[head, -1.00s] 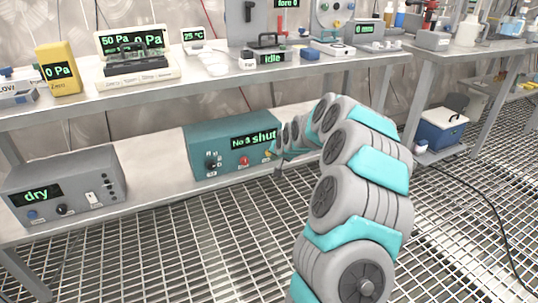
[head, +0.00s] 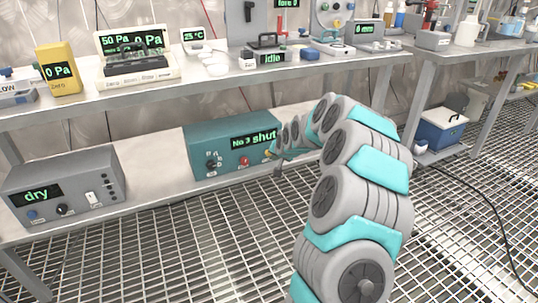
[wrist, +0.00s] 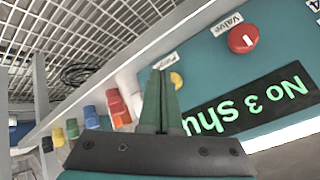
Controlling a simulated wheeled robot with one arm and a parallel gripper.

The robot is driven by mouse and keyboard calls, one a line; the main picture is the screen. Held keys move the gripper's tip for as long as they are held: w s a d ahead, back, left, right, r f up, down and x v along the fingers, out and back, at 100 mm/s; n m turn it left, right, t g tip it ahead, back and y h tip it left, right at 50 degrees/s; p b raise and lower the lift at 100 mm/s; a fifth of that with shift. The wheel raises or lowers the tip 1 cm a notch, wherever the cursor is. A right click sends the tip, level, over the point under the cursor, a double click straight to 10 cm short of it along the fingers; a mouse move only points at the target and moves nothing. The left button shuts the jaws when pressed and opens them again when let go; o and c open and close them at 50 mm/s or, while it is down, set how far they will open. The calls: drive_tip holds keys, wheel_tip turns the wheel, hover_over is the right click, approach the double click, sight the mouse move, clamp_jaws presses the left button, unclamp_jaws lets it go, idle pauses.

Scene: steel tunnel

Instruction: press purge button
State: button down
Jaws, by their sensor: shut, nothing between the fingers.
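A teal box (head: 205,146) on the lower shelf has a display reading "No 3 shut". In the wrist view, the teal panel (wrist: 206,62) shows upside down, with a round yellow button (wrist: 177,80) beside a partly hidden label that seems to read "Purge". A red knob (wrist: 242,39) labelled "Valve" is right of it. My gripper (wrist: 161,72) is shut and empty, its fingertips just left of the yellow button and covering part of its edge. I cannot tell whether they touch. In the head view, my gripper (head: 272,154) is at the box's right front edge.
A grey box (head: 75,180) reading "dry" stands left on the same shelf. The upper bench (head: 205,82) with several instruments overhangs the teal box. A blue cooler (head: 440,128) is at the right. The grating floor (head: 215,240) in front is clear.

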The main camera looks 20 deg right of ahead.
drive_tip(key=shift+w, duration=0.25)
drive_tip(key=shift+w, duration=0.2)
drive_tip(key=shift+w, duration=0.35)
idle(0.6)
idle(0.4)
drive_tip(key=shift+s, duration=0.8)
drive_tip(key=shift+s+b, duration=1)
drive_tip(key=shift+s, duration=1.5)
